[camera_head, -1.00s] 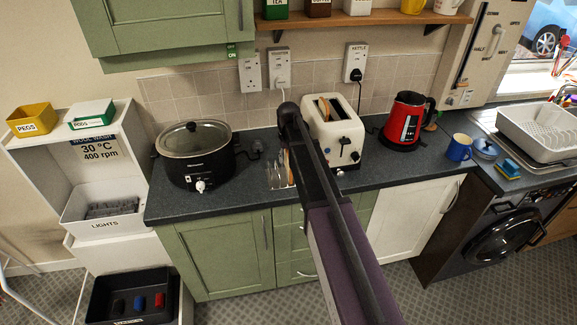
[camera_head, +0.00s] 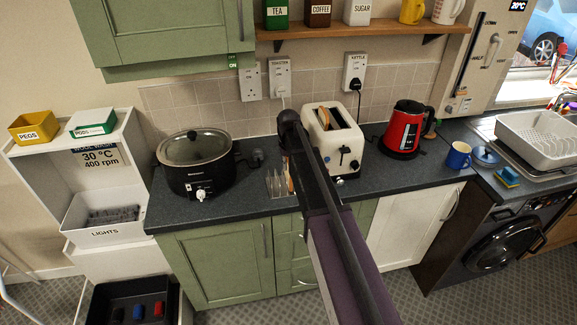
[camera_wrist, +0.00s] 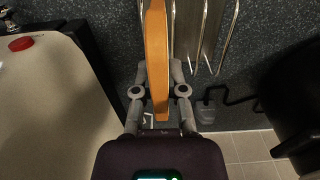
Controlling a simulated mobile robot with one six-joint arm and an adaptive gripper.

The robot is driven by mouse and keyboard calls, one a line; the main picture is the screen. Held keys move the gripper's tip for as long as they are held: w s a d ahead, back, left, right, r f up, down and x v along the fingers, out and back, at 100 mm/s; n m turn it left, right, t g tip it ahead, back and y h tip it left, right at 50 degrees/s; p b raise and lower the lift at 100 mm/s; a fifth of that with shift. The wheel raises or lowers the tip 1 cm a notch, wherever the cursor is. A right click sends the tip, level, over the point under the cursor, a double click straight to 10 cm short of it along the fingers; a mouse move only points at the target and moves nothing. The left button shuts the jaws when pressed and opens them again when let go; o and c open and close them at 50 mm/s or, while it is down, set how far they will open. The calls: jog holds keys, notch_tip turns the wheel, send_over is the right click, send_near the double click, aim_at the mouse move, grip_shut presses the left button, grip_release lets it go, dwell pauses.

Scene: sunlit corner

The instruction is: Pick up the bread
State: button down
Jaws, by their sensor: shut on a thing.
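An orange-brown slice of bread (camera_wrist: 157,50) stands edge-on between the fingers of my gripper (camera_wrist: 160,80) in the wrist view. My gripper is shut on it. The slice is beside the wires of a toast rack (camera_wrist: 203,35); I cannot tell whether it touches them or is lifted. In the head view, the bread (camera_head: 290,177) shows as a thin edge at the rack (camera_head: 277,186), left of the toaster. My arm hides my gripper there. Another piece of bread (camera_head: 324,117) sits in a slot of the cream toaster (camera_head: 344,142).
The toaster (camera_wrist: 55,105) is close on the left in the wrist view. A black slow cooker (camera_head: 197,178) stands left of the rack. A red kettle (camera_head: 402,132) and a blue mug (camera_head: 458,155) stand to the right. A shelf (camera_head: 360,29) hangs above the worktop.

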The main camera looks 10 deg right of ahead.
jog(key=shift+r+p, duration=1.3)
jog(key=shift+r, duration=0.2)
jog(key=s+r+p, duration=0.1)
jog(key=s, duration=1.5)
jog(key=shift+r, duration=0.15)
jog(key=shift+a, duration=0.1)
notch_tip(320, 180, down, 3)
jog(key=shift+r+b, duration=0.1)
jog(key=shift+b, duration=1.15)
jog(key=shift+a, duration=0.15)
